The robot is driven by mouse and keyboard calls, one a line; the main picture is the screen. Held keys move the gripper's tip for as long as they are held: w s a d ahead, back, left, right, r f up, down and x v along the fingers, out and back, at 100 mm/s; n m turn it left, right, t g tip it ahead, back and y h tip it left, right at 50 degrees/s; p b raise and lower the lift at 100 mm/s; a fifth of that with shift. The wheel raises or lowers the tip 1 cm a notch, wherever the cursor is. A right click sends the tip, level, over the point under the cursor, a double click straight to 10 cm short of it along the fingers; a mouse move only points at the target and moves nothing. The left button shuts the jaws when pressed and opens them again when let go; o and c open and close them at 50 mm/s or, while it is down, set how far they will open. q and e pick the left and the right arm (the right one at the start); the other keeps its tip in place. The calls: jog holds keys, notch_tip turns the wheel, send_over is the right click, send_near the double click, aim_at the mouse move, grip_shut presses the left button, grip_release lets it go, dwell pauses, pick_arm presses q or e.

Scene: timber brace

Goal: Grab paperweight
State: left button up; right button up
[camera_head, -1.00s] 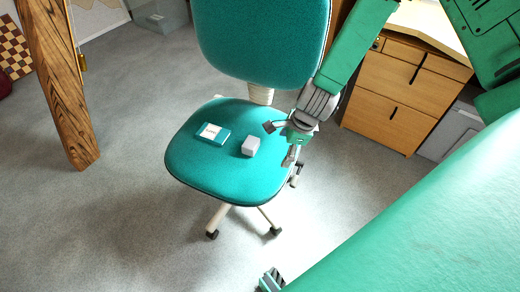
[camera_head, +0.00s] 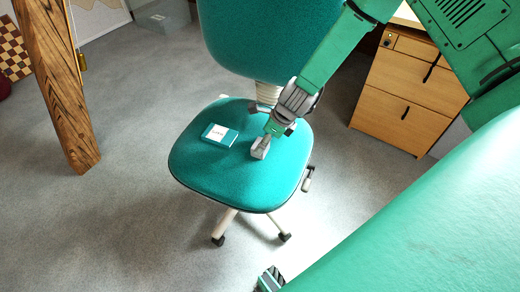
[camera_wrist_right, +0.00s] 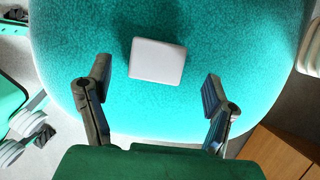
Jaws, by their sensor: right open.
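The paperweight, a small pale grey block with rounded edges (camera_wrist_right: 157,61), lies on the teal chair seat (camera_head: 215,178). In the head view the paperweight (camera_head: 259,152) is partly hidden by my right gripper (camera_head: 270,137), which reaches down over the seat from the upper right. In the right wrist view my right gripper (camera_wrist_right: 157,90) has its two dark fingers spread wide. The block is ahead of the fingertips, roughly centred between them, and is not gripped.
A teal and white box (camera_head: 219,135) lies on the seat left of the paperweight. The chair backrest (camera_head: 265,40) rises behind. A wooden drawer cabinet (camera_head: 405,95) stands at right and a timber post (camera_head: 57,85) at left. Grey floor between post and chair is clear.

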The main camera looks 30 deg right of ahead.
aim_at(258, 140)
jog(key=b+x, duration=0.1)
jog(key=x, duration=0.3)
jog(key=shift+s, duration=0.1)
jog(key=shift+r, duration=0.1)
jog(key=c, duration=1.5)
jog(key=shift+o, duration=0.2)
